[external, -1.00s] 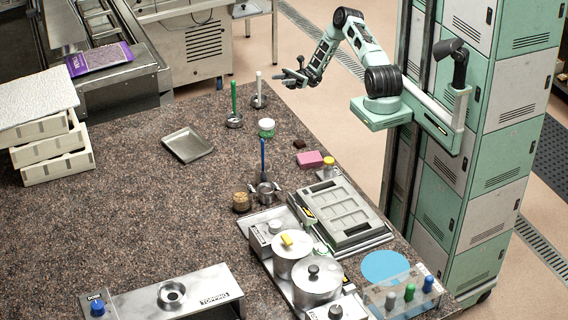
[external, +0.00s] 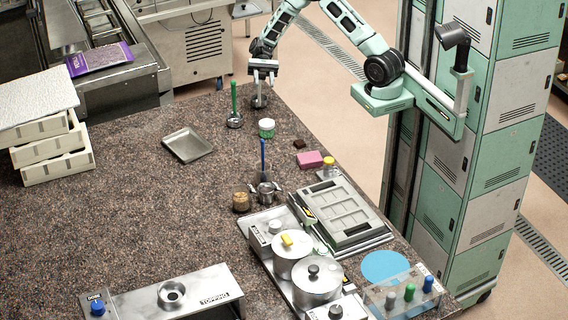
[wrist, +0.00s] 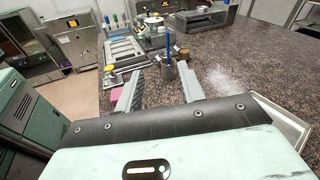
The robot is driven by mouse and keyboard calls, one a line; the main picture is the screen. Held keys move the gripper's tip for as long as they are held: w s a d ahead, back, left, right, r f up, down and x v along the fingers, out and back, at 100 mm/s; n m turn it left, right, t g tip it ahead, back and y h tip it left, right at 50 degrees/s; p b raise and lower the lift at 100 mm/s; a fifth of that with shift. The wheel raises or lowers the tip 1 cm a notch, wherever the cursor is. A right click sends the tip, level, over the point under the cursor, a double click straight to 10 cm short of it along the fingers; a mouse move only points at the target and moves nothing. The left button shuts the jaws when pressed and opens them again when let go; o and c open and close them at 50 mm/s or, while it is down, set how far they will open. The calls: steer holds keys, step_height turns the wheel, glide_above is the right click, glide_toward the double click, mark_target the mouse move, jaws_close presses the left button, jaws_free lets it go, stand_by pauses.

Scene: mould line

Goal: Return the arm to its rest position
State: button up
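My arm reaches left from its mount at the lockers. My gripper (external: 262,82) hangs at the far corner of the speckled counter (external: 130,200), over the spot of a ladle (external: 258,101). The gripper hides most of that ladle's white handle. In the wrist view my gripper (wrist: 161,72) shows two grey fingers set well apart, with nothing held between them. A blue-handled tool in a metal cup shows beyond the fingers. I cannot tell how high the gripper is above the counter.
A green-handled ladle (external: 234,105) stands close by, with a green-lidded jar (external: 266,128) nearer the camera. A metal tray (external: 187,146), pink block (external: 309,159), mould (external: 345,212) and lidded pots (external: 317,280) also stand on the counter. The counter's left middle is clear.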

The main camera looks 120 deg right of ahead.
steer(key=s+a+f+n+g+h+b, duration=0.1)
steer(key=s+a+n+g+h, duration=0.2)
steer(key=a, duration=0.5)
steer(key=a+f+n+g+h+b, duration=0.1)
steer(key=a+n+g, duration=0.25)
steer(key=a, duration=0.45)
steer(key=s+a+f+n+g+h, duration=0.1)
steer(key=s+a+n+g+h, duration=0.15)
steer(key=a+n, duration=0.4)
steer(key=s+a+f+n+t+h+b, duration=0.3)
steer(key=s+a+n+h, duration=0.5)
steer(key=s+a+n, duration=0.6)
steer(key=s+n+b, duration=0.1)
steer(key=s, duration=0.1)
steer(key=shift+s+a, duration=0.3)
steer(key=shift+s, duration=0.05)
